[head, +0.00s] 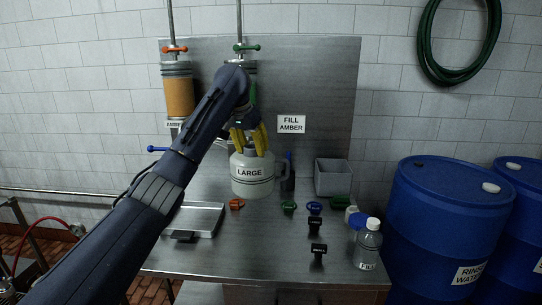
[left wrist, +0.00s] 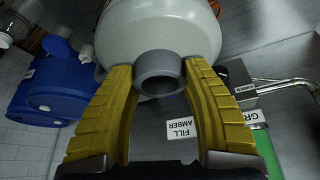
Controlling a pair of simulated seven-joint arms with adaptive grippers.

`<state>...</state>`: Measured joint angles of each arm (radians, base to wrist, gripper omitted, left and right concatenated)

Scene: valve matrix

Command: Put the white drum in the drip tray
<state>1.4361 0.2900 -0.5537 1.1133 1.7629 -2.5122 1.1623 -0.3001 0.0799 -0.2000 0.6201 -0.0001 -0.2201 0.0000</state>
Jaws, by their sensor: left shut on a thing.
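The white drum (head: 252,176) is a round white container with a LARGE label and a side handle. My left gripper (head: 250,143) has its yellow fingers shut on the drum's grey neck from above. The neck (left wrist: 160,75) shows between the fingers in the left wrist view. The drum is upright; whether its base touches the counter is hard to tell. A flat metal tray-like plate (head: 200,217) with a black front piece lies to its left. A grey open-topped box (head: 333,178) stands to its right. I cannot tell which is the drip tray. My right gripper is out of view.
Several small coloured valve handles and black tags lie on the metal counter (head: 260,250) right of the drum. A clear bottle (head: 367,247) stands at the right edge. An amber cylinder (head: 179,95) hangs on the back panel. Blue barrels (head: 445,230) stand at right.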

